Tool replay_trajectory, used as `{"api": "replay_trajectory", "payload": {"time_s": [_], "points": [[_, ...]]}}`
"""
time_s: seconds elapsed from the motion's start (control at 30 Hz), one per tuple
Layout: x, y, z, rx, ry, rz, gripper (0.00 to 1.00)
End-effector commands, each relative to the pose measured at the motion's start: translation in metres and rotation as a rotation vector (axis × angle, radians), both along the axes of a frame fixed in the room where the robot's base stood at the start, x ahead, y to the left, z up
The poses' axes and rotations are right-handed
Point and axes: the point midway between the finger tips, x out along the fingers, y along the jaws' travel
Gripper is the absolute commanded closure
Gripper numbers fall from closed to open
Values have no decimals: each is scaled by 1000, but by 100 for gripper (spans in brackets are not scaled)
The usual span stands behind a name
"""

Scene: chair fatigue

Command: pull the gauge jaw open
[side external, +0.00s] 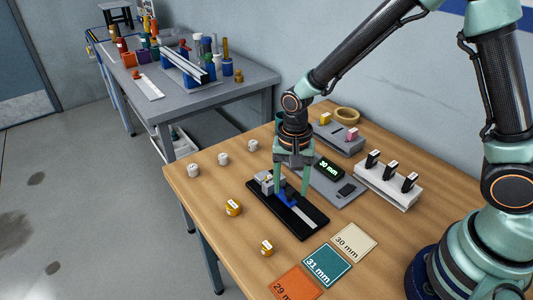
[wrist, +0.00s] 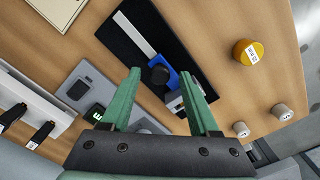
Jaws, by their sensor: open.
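The gauge has a black base (side external: 311,226) with a pale steel rail (side external: 301,214), and it lies on the wooden table. Its blue sliding jaw (side external: 288,197) sits on the rail beside a grey block (side external: 268,182). In the wrist view the blue jaw (wrist: 173,83) carries a round black knob (wrist: 158,75). My gripper (side external: 292,190) is open and points down over the jaw. In the wrist view its fingertips (wrist: 160,74) stand on either side of the knob. I cannot tell whether they touch it. The grey block is partly hidden by a finger.
A white rack (side external: 388,186) is to the right. Labelled cards (side external: 328,266) lie in front. Yellow cylinders (side external: 233,208) and grey ones (side external: 224,159) stand left.

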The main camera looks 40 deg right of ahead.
Motion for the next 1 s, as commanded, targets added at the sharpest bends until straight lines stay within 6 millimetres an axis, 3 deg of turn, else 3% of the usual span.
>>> {"api": "replay_trajectory", "payload": {"time_s": [0.33,0.37,0.5,1.0], "points": [[0,0,-4,0,0,0,39],[0,0,-4,0,0,0,46],[0,0,-4,0,0,0,100],[0,0,-3,0,0,0,100]]}}
